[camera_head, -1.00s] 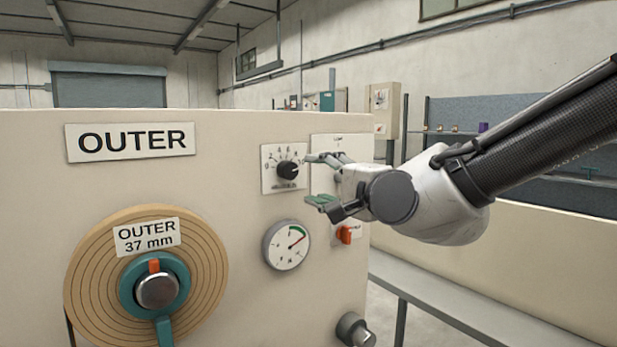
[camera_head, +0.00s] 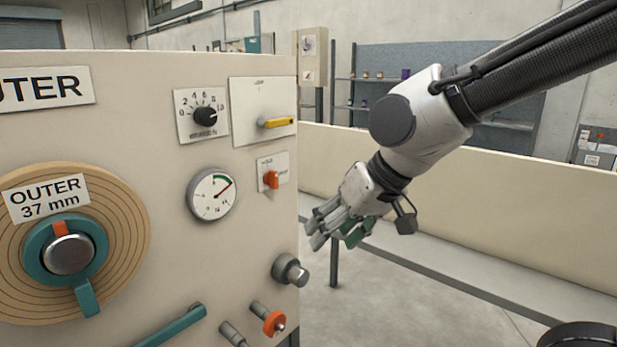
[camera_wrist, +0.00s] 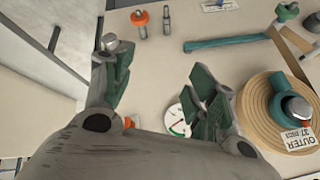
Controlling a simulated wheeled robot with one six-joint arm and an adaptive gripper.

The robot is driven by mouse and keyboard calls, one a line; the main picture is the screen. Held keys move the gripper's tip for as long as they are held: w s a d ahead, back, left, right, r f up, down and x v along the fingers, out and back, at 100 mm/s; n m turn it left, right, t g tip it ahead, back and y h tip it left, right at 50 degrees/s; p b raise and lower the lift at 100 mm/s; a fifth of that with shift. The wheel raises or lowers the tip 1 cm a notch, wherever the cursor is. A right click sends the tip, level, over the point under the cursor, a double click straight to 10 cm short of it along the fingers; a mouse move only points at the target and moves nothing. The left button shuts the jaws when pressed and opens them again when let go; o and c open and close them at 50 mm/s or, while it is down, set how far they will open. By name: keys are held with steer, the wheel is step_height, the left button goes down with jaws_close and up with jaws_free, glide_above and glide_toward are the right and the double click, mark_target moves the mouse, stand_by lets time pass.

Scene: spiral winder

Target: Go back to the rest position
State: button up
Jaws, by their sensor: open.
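My gripper (camera_head: 338,228) hangs beside the right edge of the machine panel (camera_head: 140,125) in the head view, fingers pointing down and to the left. In the wrist view my gripper (camera_wrist: 160,90) has its green-padded fingers wide apart with nothing between them. The panel carries a black dial knob (camera_head: 204,116), a yellow handle (camera_head: 277,122) lying sideways, a red-orange switch (camera_head: 270,180) and a round gauge (camera_head: 212,196). No contact between gripper and panel can be made out.
The outer reel (camera_head: 120,235) is at the panel's left. A grey knob (camera_head: 290,270), an orange-collared knob (camera_head: 273,323) and a teal lever (camera_head: 175,327) stick out below. A low cream wall (camera_head: 480,195) runs behind the arm. Floor (camera_head: 400,290) shows clear right of the panel.

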steer(key=s+d+r+m+h, duration=0.1)
steer(key=s+d+m+h, duration=0.1)
steer(key=d, duration=1.4)
steer(key=s+d+r+m+h, duration=0.1)
steer(key=s+d+m+h, duration=0.2)
steer(key=d, duration=1.3)
steer(key=s, duration=0.2)
steer(key=shift+s+r+t+h, duration=0.2)
steer(key=shift+s+t+h, duration=0.1)
steer(key=shift+s+h, duration=0.1)
